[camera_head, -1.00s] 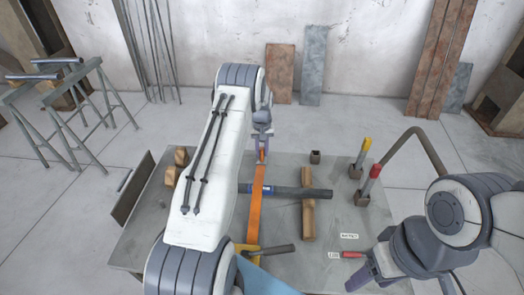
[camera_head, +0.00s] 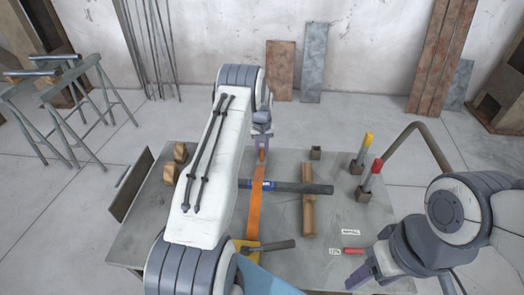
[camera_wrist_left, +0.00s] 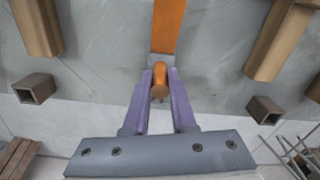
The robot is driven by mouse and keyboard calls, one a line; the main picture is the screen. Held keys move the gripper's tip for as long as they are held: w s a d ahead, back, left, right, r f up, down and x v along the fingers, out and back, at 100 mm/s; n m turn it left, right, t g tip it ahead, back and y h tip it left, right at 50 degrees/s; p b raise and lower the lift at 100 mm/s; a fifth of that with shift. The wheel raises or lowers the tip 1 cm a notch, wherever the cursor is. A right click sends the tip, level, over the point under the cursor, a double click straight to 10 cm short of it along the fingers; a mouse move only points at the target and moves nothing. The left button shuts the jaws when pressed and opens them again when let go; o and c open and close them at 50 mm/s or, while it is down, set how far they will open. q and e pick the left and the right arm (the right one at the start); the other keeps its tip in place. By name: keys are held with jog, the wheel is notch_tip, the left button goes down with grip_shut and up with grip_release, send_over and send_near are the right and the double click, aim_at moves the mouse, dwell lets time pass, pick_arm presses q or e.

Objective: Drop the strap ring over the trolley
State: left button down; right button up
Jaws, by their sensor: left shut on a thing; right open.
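My left gripper (camera_head: 262,146) is above the far part of the grey table. Its two purple fingers are shut on an orange rounded piece (camera_wrist_left: 160,82) at the strap's far end. The flat orange strap (camera_head: 255,203) runs from there toward the front of the table, passing by a dark bar with a blue band (camera_head: 300,187). Its near end is by a yellow piece (camera_head: 245,252), partly hidden by my left arm. I cannot tell which thing is the trolley. My right gripper (camera_head: 368,275) is open and empty at the table's front right.
A wooden block (camera_head: 308,215) lies by the dark bar. A small square socket (camera_head: 316,153) and wooden blocks (camera_head: 180,152) are at the back.

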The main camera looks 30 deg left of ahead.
pick_arm(q)
jog(key=shift+f+b, duration=0.55)
jog(key=shift+f, duration=0.35)
jog(key=c, duration=0.7)
grip_release()
jog(key=shift+o, duration=0.2)
jog(key=shift+r, duration=0.1)
notch_tip(320, 180, up, 10)
jog(key=shift+r+b, duration=0.15)
jog(key=shift+b, duration=0.6)
